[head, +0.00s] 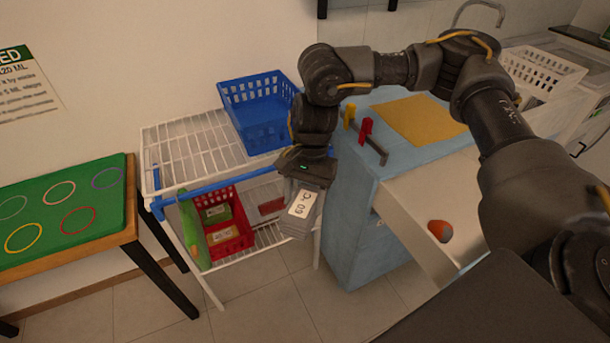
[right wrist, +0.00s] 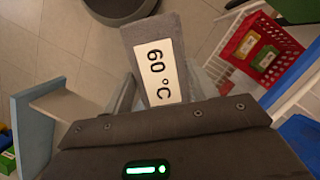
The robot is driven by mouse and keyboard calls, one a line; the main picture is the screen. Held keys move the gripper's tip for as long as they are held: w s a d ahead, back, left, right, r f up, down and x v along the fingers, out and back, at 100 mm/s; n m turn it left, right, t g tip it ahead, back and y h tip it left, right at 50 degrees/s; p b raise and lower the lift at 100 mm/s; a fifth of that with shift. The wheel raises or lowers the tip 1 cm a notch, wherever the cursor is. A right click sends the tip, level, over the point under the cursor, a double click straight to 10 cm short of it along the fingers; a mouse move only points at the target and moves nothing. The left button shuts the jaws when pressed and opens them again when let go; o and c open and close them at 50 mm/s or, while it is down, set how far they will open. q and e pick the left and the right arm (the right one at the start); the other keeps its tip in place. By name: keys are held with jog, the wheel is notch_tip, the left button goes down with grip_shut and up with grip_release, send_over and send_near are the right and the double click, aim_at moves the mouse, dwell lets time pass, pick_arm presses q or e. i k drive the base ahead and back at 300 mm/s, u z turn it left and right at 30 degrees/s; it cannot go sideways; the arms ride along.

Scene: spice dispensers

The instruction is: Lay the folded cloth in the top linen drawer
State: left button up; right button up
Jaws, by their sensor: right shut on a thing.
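My right gripper (head: 305,178) is shut on a grey folded cloth (head: 300,222) with a white label reading "60 °C". The cloth hangs below the gripper, in the air in front of the wire rack and left of the light blue cabinet. In the right wrist view the cloth (right wrist: 180,30) is between the fingers, label facing the camera. The light blue cabinet (head: 355,235) has a pale flat part (head: 425,195) on its right side; I cannot tell whether this is an open drawer. No drawer is clearly identifiable. My left gripper is not in view.
A white wire rack (head: 190,145) holds a blue basket (head: 262,140) on top and a red basket (head: 238,236) below. A green board (head: 65,210) lies on a wooden table at left. An orange-red object (head: 440,231) lies on the pale part. Tiled floor is clear in front.

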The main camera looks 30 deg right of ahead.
aim_at(470, 217)
jog(key=u, duration=2.3)
jog(key=k, duration=1.3)
jog(key=z, duration=2.35)
